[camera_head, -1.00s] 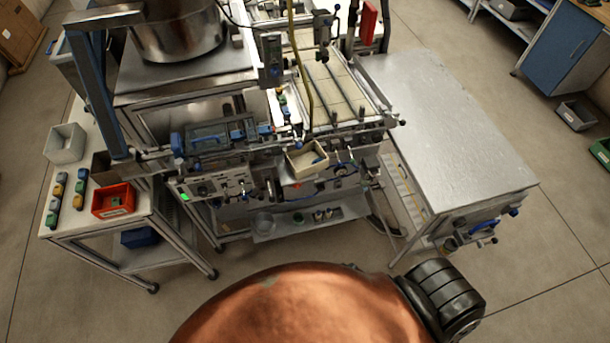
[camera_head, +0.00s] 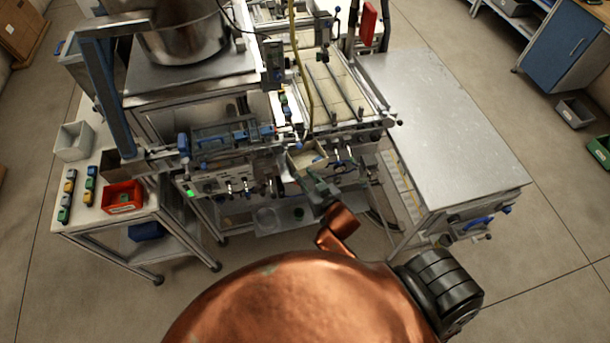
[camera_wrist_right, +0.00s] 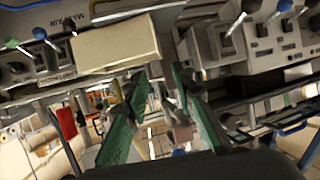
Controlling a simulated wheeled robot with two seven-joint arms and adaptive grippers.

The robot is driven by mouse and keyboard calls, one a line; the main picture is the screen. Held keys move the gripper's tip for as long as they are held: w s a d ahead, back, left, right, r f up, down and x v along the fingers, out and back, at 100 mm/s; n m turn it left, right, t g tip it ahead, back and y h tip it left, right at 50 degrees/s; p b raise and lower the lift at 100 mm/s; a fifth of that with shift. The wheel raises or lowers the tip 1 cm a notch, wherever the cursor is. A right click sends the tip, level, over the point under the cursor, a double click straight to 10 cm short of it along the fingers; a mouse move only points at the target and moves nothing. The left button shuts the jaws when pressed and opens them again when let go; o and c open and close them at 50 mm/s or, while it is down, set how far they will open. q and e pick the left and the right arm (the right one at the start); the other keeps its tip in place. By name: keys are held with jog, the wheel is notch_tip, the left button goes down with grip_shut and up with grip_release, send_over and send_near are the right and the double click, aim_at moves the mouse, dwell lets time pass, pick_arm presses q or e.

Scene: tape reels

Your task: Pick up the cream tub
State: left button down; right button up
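The cream tub (camera_head: 305,159) is a small open box at the front edge of the machine, in the middle of the head view, with something blue showing at its right side. In the right wrist view the tub's pale wall (camera_wrist_right: 117,43) shows at the upper left, beyond the fingertips. My right gripper (camera_head: 309,181) is just in front of and below the tub in the head view. In the wrist view its two green fingers (camera_wrist_right: 158,88) are spread apart with nothing between them. I see no contact with the tub. My left gripper is not in view.
A side table at left carries a red bin (camera_head: 123,198), a grey bin (camera_head: 73,142) and several small coloured blocks. A bare metal table (camera_head: 440,125) stands at right. Levers and knobs line the machine front around the tub. A yellow hose (camera_head: 302,70) hangs above.

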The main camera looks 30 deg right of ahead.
aim_at(291, 160)
jog(key=x, duration=1.2)
jog(key=shift+f, duration=0.1)
jog(key=shift+c, duration=0.7)
grip_shut()
